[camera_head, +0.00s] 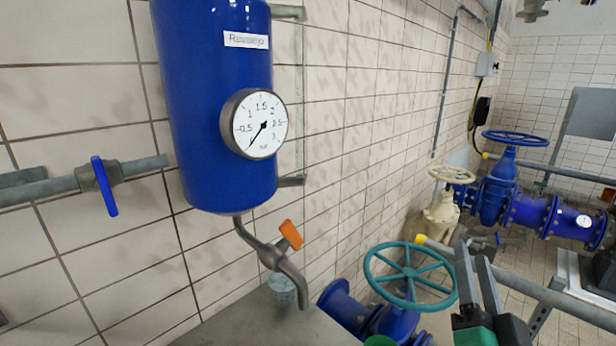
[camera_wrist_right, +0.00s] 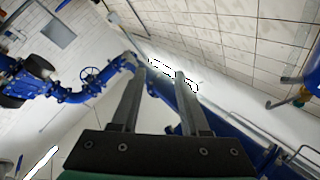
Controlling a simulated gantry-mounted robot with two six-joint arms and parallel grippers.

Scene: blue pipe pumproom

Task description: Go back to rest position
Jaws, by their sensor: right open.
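My right gripper (camera_head: 474,254) is at the lower right of the head view, pointing up, with its two grey fingers apart and nothing visible between them. In the right wrist view my right gripper (camera_wrist_right: 160,70) also shows two separated fingers with an empty gap. In the head picture it lies just right of the teal handwheel (camera_head: 408,275); whether it touches the grey rail behind it cannot be told. My left gripper is not in view.
A blue tank (camera_head: 215,120) with a round gauge (camera_head: 262,125) hangs on the tiled wall. Below it are an orange-handled tap (camera_head: 290,235) and a small clear container (camera_head: 282,289) on a grey ledge (camera_head: 240,318). A grey rail (camera_head: 560,300) and blue pipes (camera_head: 540,213) stand at right.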

